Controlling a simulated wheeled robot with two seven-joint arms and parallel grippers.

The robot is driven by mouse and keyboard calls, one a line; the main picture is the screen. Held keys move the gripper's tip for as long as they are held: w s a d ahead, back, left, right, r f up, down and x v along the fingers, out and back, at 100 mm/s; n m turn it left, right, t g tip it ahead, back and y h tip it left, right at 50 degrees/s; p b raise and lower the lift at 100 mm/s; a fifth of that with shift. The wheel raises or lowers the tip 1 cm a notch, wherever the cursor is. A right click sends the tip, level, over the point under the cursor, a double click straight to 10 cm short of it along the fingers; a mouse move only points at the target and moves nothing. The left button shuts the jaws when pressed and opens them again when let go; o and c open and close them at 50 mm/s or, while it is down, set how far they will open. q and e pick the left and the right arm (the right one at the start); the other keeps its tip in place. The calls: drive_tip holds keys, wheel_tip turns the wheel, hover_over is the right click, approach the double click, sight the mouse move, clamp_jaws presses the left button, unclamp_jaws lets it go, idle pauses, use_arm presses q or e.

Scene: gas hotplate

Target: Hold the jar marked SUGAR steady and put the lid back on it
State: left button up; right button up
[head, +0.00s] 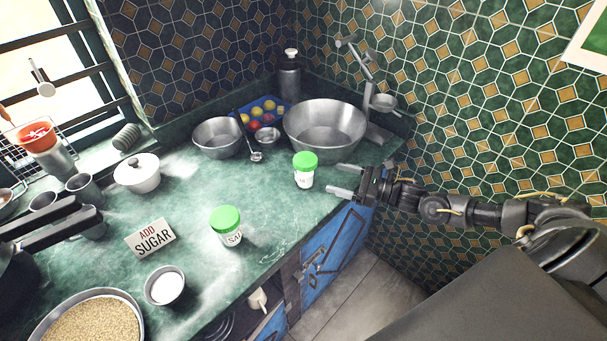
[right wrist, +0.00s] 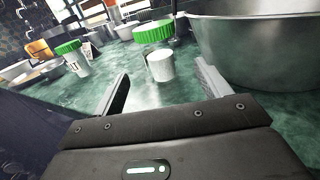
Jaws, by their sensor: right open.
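A white jar (head: 304,180) under a green lid (head: 305,159) stands upright near the counter's right end; its label is too small to read. In the right wrist view the same jar's white body (right wrist: 160,66) and lid (right wrist: 154,31) show ahead, between the finger directions. I cannot tell whether the lid is seated. A second green-lidded jar (head: 229,233), its label reading "SAL", stands nearer, to the left. My right gripper (head: 346,180) is open and empty, just right of the first jar and apart from it.
A large steel bowl (head: 325,126) stands close behind the first jar. The counter between the two jars is clear.

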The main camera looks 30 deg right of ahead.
sight(314, 174)
drive_tip(key=p+x, duration=0.1)
drive_tip(key=x, duration=0.4)
drive_tip(key=shift+r, duration=0.1)
drive_tip(key=shift+w+a, duration=0.2)
drive_tip(key=shift+w, duration=0.05)
drive_tip(key=shift+w+a+p, duration=0.15)
drive_tip(key=shift+a+p, duration=0.05)
drive_tip(key=shift+p, duration=0.25)
drive_tip(key=p+x, duration=0.2)
drive_tip(key=x, duration=0.1)
drive_tip(key=shift+w+a, duration=0.15)
drive_tip(key=shift+a, duration=0.1)
drive_tip(key=shift+w+a+f, duration=0.25)
drive_tip(key=shift+w+a, duration=0.15)
